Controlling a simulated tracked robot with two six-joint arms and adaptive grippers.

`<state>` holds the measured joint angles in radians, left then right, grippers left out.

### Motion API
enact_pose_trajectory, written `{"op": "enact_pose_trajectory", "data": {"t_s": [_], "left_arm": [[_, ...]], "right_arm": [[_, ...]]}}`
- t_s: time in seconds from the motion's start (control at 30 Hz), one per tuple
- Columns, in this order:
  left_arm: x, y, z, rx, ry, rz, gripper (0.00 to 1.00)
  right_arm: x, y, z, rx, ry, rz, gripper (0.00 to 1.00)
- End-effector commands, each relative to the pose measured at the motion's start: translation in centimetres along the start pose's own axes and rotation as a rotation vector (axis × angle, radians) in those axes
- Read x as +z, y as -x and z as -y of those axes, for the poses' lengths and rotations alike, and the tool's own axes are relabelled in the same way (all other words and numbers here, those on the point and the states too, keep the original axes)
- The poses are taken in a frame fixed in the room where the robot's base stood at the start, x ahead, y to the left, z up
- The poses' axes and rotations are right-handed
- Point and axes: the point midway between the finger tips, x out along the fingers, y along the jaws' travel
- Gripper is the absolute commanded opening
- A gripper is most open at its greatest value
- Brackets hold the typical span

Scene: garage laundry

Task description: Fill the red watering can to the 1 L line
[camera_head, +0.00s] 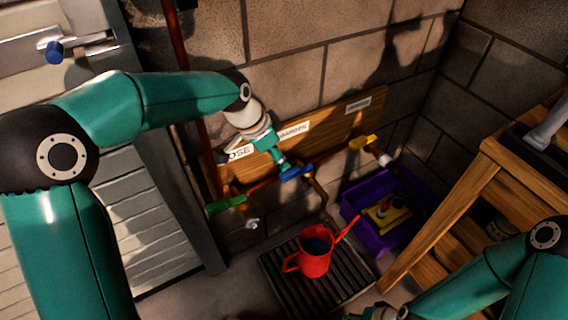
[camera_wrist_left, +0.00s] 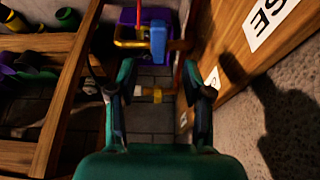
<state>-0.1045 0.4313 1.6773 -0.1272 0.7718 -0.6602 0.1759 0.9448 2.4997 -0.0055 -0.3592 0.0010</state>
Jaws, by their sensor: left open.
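The red watering can (camera_head: 316,264) stands upright on a dark slatted drain grate (camera_head: 272,283), its spout pointing up and right. Its fill level and any 1 L line cannot be made out. Above it, a tap with a blue handle (camera_head: 297,172) sits on the wall pipe. My left gripper (camera_head: 282,160) is open, close to the blue handle; contact cannot be told. In the left wrist view, the open fingers of my left gripper (camera_wrist_left: 160,88) show the blue handle (camera_wrist_left: 158,42) ahead of them. My right gripper is at the bottom edge, mostly cut off.
A green-handled tap (camera_head: 227,205) is at left and a yellow-handled tap (camera_head: 363,142) at right. A wooden board (camera_head: 338,127) with labels backs the pipe. A purple crate (camera_head: 368,240) holds yellow items. A wooden shelf (camera_head: 500,195) stands at right.

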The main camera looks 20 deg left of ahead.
Motion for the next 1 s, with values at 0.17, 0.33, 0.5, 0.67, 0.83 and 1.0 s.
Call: {"op": "enact_pose_trajectory", "data": {"t_s": [0.17,0.33,0.5,0.67,0.83,1.0], "left_arm": [[0.0,3.0,0.0,-0.001,0.0,-0.001,0.5],[0.0,4.2,0.0,0.0,0.0,-0.001,0.5],[0.0,4.3,0.0,0.001,0.0,0.0,0.5],[0.0,4.3,0.0,0.001,0.0,0.0,0.5],[0.0,4.2,0.0,0.0,0.007,0.0,0.5],[-0.9,4.2,0.7,-0.03,0.065,-0.042,0.5]], "right_arm": [[0.0,0.0,0.0,0.0,0.0,0.0,0.4],[0.0,0.0,0.0,0.0,0.0,0.0,0.4],[0.0,0.0,0.0,0.0,0.0,0.0,0.4],[0.0,-0.1,0.0,0.0,0.0,0.0,0.4],[0.0,-0.1,0.0,0.0,0.0,0.0,0.4],[0.0,-0.1,0.0,0.0,0.0,0.0,0.4]]}}
